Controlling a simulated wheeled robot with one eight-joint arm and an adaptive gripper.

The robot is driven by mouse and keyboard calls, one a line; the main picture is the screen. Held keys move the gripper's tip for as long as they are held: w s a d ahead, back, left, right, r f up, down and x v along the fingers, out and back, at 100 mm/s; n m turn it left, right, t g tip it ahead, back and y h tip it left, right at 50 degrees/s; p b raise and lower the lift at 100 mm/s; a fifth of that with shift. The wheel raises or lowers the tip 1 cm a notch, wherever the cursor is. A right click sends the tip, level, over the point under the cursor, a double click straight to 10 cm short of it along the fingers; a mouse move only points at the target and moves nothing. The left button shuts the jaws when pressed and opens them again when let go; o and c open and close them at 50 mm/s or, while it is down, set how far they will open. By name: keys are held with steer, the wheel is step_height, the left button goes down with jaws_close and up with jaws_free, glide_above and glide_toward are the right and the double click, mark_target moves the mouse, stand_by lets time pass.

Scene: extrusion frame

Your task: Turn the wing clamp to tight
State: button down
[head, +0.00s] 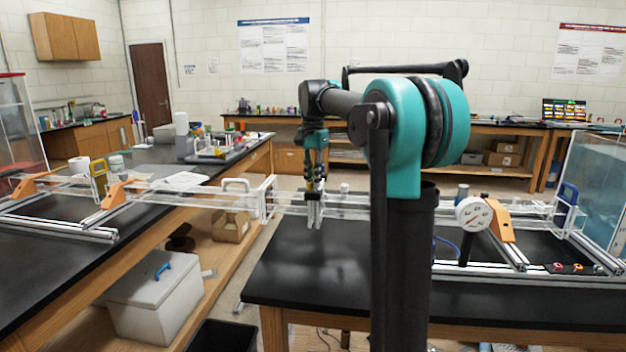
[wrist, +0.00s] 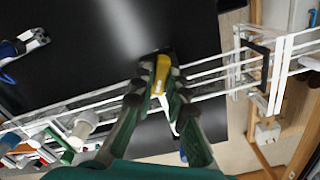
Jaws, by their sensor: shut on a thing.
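My gripper (head: 314,218) points down at the clear rail frame in the middle of the head view, by the near black table. In the wrist view my gripper's green fingers (wrist: 160,66) are closed around a yellow piece (wrist: 161,76), which looks like the wing clamp. The yellow piece lies against the clear rails, with a dark block just beyond it. The fingers cover its sides, so how far it is turned cannot be told. In the head view the fingers and frame largely hide it.
Clear rails (head: 170,197) span the gap between two black tables. A white upright bracket (head: 266,200) stands left of my gripper. A dial gauge (head: 473,214) and an orange bracket (head: 499,221) stand to the right. The near black tabletop (head: 310,270) is bare in front.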

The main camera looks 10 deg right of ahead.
steer(key=c, duration=1.5)
jaws_free()
steer(key=shift+c, duration=0.2)
step_height(320, 180, up, 12)
